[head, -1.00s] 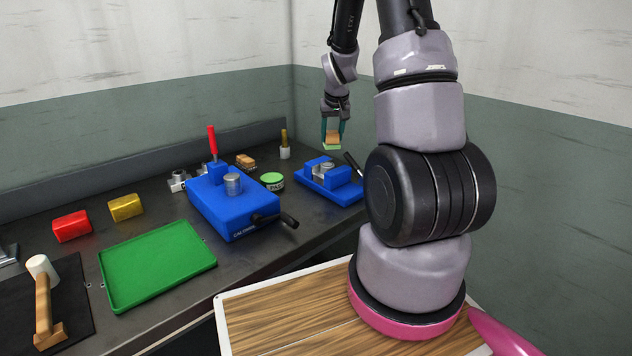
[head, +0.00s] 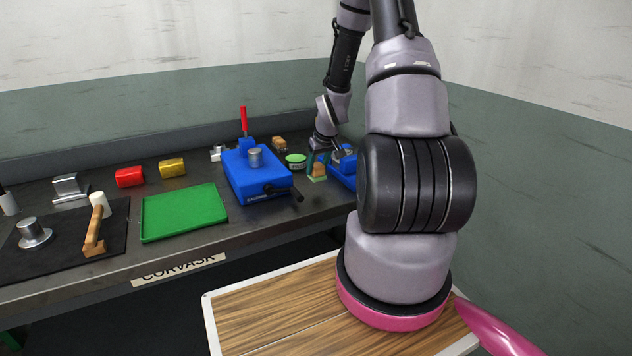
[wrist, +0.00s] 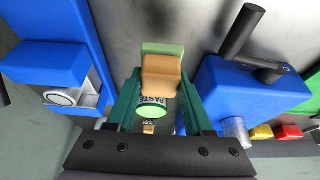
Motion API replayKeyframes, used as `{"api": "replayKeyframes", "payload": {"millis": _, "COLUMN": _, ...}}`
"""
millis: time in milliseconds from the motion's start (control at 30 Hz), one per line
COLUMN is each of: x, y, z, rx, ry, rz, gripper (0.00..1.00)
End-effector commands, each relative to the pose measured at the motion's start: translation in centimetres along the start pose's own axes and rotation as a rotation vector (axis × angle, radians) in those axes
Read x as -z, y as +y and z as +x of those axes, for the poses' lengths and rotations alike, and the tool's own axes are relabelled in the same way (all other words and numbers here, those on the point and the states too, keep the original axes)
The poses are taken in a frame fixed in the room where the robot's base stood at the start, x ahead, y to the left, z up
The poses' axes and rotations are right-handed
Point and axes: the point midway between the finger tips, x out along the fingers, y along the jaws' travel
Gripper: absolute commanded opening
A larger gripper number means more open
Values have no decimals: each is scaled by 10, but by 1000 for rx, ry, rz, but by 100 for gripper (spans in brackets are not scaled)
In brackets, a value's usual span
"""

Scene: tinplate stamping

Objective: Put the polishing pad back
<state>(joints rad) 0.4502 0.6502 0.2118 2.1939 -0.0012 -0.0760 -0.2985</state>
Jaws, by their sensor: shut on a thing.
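My gripper (head: 319,164), with dark green fingers, is shut on the polishing pad (head: 317,178), a small tan block with a light green face. In the wrist view the pad (wrist: 162,76) sits between the fingertips, its green edge pointing away. In the head view it is low over the bench, between the blue press and the smaller blue fixture. I cannot tell whether it touches the bench top.
The green-lidded paste tin (head: 296,159) stands just left of my gripper, with a wooden brush (head: 279,143) behind it. A blue press (head: 256,178) with a protruding handle is left; a blue fixture (head: 342,168) is close on the right. A green tray (head: 184,211) lies farther left.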

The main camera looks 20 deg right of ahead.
Motion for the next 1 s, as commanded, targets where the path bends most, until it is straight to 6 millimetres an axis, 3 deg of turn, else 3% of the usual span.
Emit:
{"api": "replayKeyframes", "payload": {"millis": 367, "x": -17, "y": 0, "z": 40, "rx": 0, "ry": -1, "rz": 1, "gripper": 0}}
{"api": "replayKeyframes", "payload": {"millis": 733, "x": -18, "y": 0, "z": 44, "rx": -1, "ry": 0, "rz": 1, "gripper": 0}}
{"api": "replayKeyframes", "payload": {"millis": 767, "x": -18, "y": 0, "z": 44, "rx": -1, "ry": 1, "rz": 1, "gripper": 59}}
{"api": "replayKeyframes", "payload": {"millis": 800, "x": -18, "y": 0, "z": 44, "rx": -1, "ry": 1, "rz": 1, "gripper": 75}}
{"api": "replayKeyframes", "payload": {"millis": 833, "x": -18, "y": 0, "z": 44, "rx": -1, "ry": 0, "rz": 1, "gripper": 82}}
{"api": "replayKeyframes", "payload": {"millis": 1000, "x": -18, "y": 0, "z": 44, "rx": -1, "ry": 0, "rz": 2, "gripper": 82}}
